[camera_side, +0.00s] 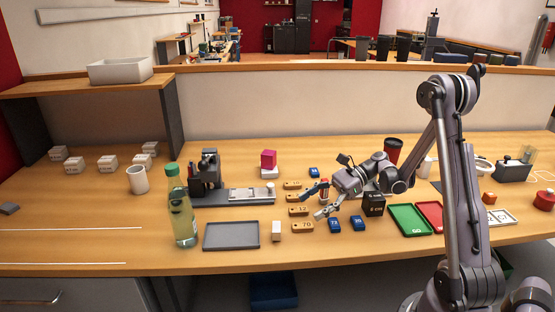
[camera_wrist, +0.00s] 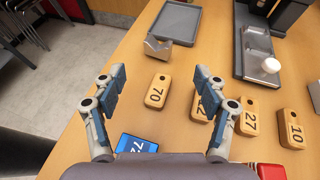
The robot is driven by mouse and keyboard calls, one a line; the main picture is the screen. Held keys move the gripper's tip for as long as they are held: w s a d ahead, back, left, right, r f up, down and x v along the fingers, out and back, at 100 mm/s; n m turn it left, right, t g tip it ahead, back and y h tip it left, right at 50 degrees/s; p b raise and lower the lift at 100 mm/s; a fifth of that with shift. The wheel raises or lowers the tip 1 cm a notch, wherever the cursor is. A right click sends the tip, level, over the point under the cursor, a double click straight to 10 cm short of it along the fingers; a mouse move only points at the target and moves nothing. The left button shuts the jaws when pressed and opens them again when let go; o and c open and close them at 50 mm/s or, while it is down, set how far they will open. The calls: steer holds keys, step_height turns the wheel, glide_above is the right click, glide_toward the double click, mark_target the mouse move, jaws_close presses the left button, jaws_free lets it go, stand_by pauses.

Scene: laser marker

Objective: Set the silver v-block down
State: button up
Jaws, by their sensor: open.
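The silver v-block (camera_wrist: 158,47) sits on the wooden table just beside the grey tray (camera_wrist: 176,24), outside it. In the side view the v-block (camera_side: 277,231) is a small pale block right of the grey tray (camera_side: 231,246). My gripper (camera_wrist: 158,80) is open, its two blue-padded fingers wide apart with nothing between them. In the side view my gripper (camera_side: 318,202) is to the right of the v-block and clear of it, above the numbered tags.
Wooden tag 70 (camera_wrist: 157,91) lies between the v-block and my gripper, with more tags to the right. Blue tag 72 (camera_side: 334,225) is near the front. A glass bottle (camera_side: 181,212) and a grey fixture (camera_side: 232,196) stand left. The table's front edge is close.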

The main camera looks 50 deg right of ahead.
mark_target(276, 232)
steer(key=x, duration=1)
steer(key=shift+s+a, duration=0.1)
steer(key=shift+a, duration=0.15)
steer(key=shift+c, duration=0.3)
steer(key=c, duration=1.3)
steer(key=shift+o, duration=0.2)
steer(key=shift+r, duration=0.2)
